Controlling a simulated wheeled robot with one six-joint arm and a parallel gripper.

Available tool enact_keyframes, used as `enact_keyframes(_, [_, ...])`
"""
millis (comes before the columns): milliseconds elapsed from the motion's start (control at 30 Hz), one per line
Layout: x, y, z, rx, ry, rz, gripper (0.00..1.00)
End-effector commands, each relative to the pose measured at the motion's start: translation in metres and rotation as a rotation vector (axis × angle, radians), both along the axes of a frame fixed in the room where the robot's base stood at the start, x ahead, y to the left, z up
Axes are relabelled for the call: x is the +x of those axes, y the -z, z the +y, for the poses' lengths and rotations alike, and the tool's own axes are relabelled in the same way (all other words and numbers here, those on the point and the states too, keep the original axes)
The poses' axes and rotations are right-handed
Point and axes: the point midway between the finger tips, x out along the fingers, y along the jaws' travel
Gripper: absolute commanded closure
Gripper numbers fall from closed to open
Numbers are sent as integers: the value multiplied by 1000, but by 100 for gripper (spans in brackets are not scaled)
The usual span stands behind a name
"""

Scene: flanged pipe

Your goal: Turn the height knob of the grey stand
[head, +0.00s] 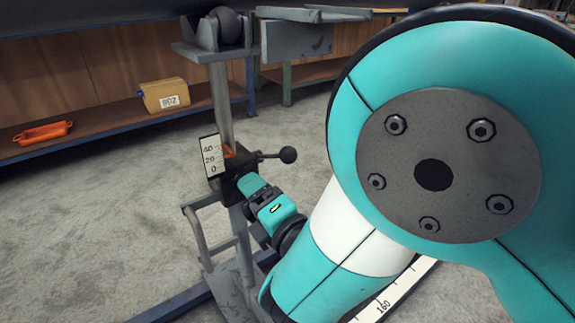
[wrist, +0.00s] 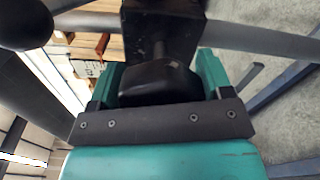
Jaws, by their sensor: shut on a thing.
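The grey stand (head: 219,95) rises upright left of centre in the head view. A dark block (head: 238,160) sits on its post, with a white scale (head: 211,157) marked 0, 20 and 40 and an orange pointer (head: 229,151) beside it. My gripper (head: 251,186) is at the near side of this block. In the wrist view the black height knob (wrist: 160,80) lies between the teal jaws of my gripper (wrist: 160,86), and they are shut on it. In the head view my gripper hides the knob.
A lever with a black ball (head: 288,155) sticks out right of the block, close above my gripper. A bent grey tube (head: 200,235) stands at the lower left. The floor at left is clear.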

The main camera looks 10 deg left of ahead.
Motion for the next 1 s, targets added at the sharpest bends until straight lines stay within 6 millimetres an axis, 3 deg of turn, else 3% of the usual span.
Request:
enact_keyframes(667, [0,1,-1,-38,2,-41,51])
enact_keyframes(700, [0,1,-1,-38,2,-41,18])
enact_keyframes(767, [0,1,-1,-38,2,-42,4])
enact_keyframes(1000, [0,0,0,-36,0,-41,2])
